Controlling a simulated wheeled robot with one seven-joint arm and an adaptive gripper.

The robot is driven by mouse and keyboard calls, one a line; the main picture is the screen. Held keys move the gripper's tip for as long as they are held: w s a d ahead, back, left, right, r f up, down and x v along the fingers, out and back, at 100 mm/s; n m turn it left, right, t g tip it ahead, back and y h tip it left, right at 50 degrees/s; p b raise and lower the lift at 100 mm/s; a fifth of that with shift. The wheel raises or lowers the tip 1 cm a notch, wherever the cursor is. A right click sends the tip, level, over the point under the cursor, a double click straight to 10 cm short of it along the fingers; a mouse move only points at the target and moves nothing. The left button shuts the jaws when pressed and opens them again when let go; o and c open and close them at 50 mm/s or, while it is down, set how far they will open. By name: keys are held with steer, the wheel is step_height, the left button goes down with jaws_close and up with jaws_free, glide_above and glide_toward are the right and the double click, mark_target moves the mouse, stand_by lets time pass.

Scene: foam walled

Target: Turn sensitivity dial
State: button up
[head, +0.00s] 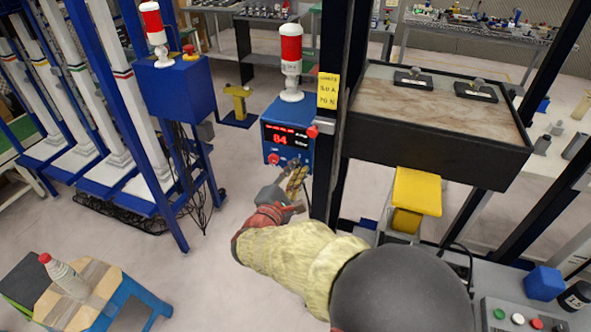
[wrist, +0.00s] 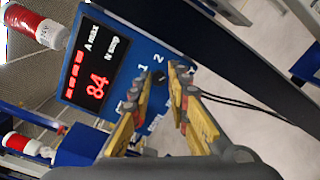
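A blue control box (head: 288,121) is mounted by a dark post, with a red lamp on top. Its display reads 84 in red, also legible in the wrist view (wrist: 97,86). A red knob (head: 273,158) shows low on its face in the head view. My gripper (head: 299,172) is at the box's lower right, partly covering that face. In the wrist view, my gripper (wrist: 158,78) has its yellow fingers apart, pointing at the panel near the printed 1 and 2. A small dark shape lies between the fingertips; I cannot tell whether it is a dial or whether they touch it.
The dark post (head: 340,100) stands right beside the box and carries a yellow label (head: 328,91). A dark-framed table (head: 440,110) is to the right, with a yellow block (head: 417,190) below. Another blue box (head: 176,88) with a red-white lamp stands left. Open floor lies left of my arm.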

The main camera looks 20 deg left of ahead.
steer(key=o, duration=0.4)
steer(key=shift+s, duration=0.1)
steer(key=s, duration=0.7)
steer(key=s+a, duration=0.1)
steer(key=s, duration=0.3)
steer(key=shift+s+a+r, duration=0.1)
steer(key=shift+s+r, duration=0.1)
steer(key=shift+s, duration=0.15)
